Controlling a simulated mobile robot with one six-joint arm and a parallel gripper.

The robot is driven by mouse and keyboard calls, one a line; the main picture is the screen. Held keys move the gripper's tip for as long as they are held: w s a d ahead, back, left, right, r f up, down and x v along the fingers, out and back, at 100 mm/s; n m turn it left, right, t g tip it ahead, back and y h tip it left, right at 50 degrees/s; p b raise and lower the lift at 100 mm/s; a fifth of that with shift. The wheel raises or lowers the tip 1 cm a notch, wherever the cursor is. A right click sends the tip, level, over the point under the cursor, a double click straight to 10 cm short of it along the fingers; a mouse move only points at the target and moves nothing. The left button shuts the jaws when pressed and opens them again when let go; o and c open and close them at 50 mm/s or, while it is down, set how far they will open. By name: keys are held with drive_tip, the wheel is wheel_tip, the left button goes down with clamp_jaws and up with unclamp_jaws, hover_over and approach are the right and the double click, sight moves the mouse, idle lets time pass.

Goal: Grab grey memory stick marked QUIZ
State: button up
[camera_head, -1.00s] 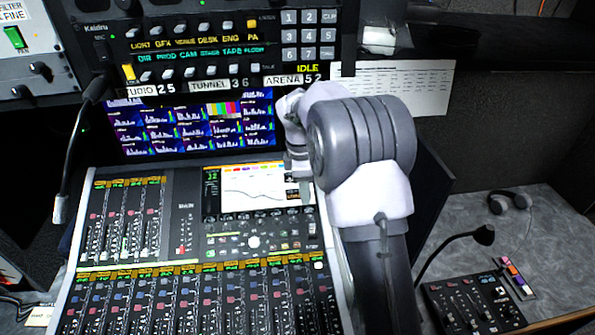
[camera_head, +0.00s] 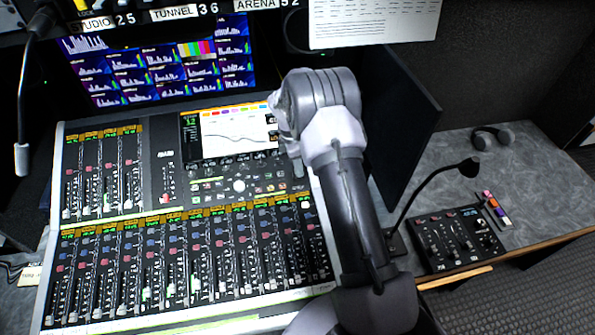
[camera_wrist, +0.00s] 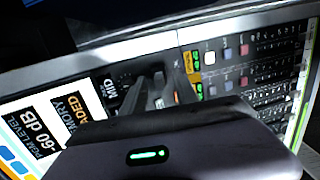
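No grey memory stick marked QUIZ can be made out in either view. A row of small coloured pieces (camera_head: 496,208), pink, orange and purple among them, lies beside the small control box on the right desk. They are too small to read or to identify as sticks. My gripper (camera_wrist: 150,92) hangs over the mixing console, far left of that row. Its dark fingers show in the wrist view against the console, and I cannot tell how far apart they are. In the head view my wrist hides most of it.
The mixing console (camera_head: 165,200) fills the left. A small control box (camera_head: 455,240) and a gooseneck microphone (camera_head: 440,175) stand on the right desk (camera_head: 550,185). Headphones (camera_head: 492,137) lie at its back. A dark upright panel (camera_head: 405,125) stands between console and desk.

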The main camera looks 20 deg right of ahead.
drive_tip(key=shift+w+f, duration=0.1)
drive_tip(key=shift+f, duration=0.35)
drive_tip(key=shift+r, duration=0.1)
drive_tip(key=shift+c, duration=0.7)
clamp_jaws()
